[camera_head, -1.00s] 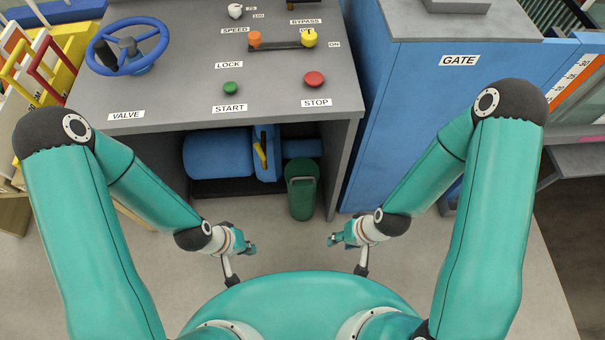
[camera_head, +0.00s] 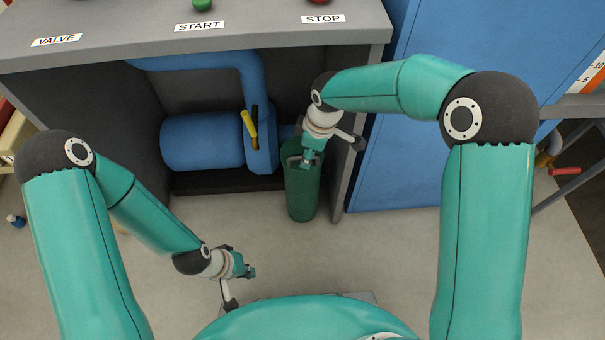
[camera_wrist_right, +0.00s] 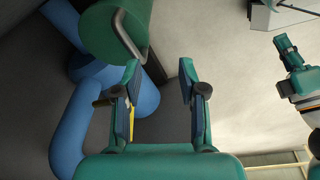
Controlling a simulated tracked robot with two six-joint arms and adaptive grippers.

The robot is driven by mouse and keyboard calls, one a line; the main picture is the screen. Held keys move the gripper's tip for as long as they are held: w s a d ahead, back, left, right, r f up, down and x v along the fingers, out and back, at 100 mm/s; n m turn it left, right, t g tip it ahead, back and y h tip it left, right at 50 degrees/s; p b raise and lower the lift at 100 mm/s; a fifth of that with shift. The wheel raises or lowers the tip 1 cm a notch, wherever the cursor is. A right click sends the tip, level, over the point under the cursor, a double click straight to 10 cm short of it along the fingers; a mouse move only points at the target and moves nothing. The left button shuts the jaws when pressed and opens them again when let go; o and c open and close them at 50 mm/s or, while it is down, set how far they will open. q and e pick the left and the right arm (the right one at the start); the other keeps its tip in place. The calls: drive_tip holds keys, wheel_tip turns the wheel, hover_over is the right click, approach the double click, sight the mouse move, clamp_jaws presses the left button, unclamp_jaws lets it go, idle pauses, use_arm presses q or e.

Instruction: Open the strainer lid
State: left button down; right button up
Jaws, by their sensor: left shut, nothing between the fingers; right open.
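The strainer is a green cylinder (camera_head: 303,197) standing on the floor under the grey bench. Its top is partly hidden by my right gripper (camera_head: 309,160) in the head view. In the right wrist view the strainer (camera_wrist_right: 105,28) is at the upper left, with a grey bar handle (camera_wrist_right: 128,38) on its lid. My right gripper is open there (camera_wrist_right: 160,68), with nothing between its fingers. The handle's end is close to the left fingertip; I cannot tell whether they touch. The lid looks closed. My left gripper (camera_head: 247,270) is shut and empty, low over the floor.
A blue pump and pipe (camera_head: 203,142) with a yellow lever (camera_head: 249,123) stand left of the strainer. The grey bench (camera_head: 90,45) overhangs them, and its side panel is close on the right. A blue cabinet (camera_head: 425,160) stands further right. The floor in front is clear.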

drive_tip(key=w+a+r+n+t+h+b, duration=0.1)
drive_tip(key=w+r+n+h+b, duration=0.2)
drive_tip(key=b, duration=0.4)
drive_tip(key=shift+n+y, duration=0.6)
drive_tip(key=shift+y, duration=0.1)
drive_tip(key=f+b, duration=0.1)
drive_tip(key=f, duration=0.2)
drive_tip(key=w+f+b, duration=0.1)
drive_tip(key=f+b, duration=0.1)
drive_tip(key=f, duration=0.2)
drive_tip(key=w+f+b, duration=0.1)
drive_tip(key=f, duration=0.3)
drive_tip(key=shift+w+a+f+b, duration=0.1)
drive_tip(key=shift+w+b, duration=0.15)
drive_tip(key=shift+b, duration=0.15)
use_arm(q)
wheel_tip(320, 180, down, 15)
drive_tip(key=shift+r, duration=0.1)
use_arm(e)
drive_tip(key=shift+c, duration=0.3)
clamp_jaws()
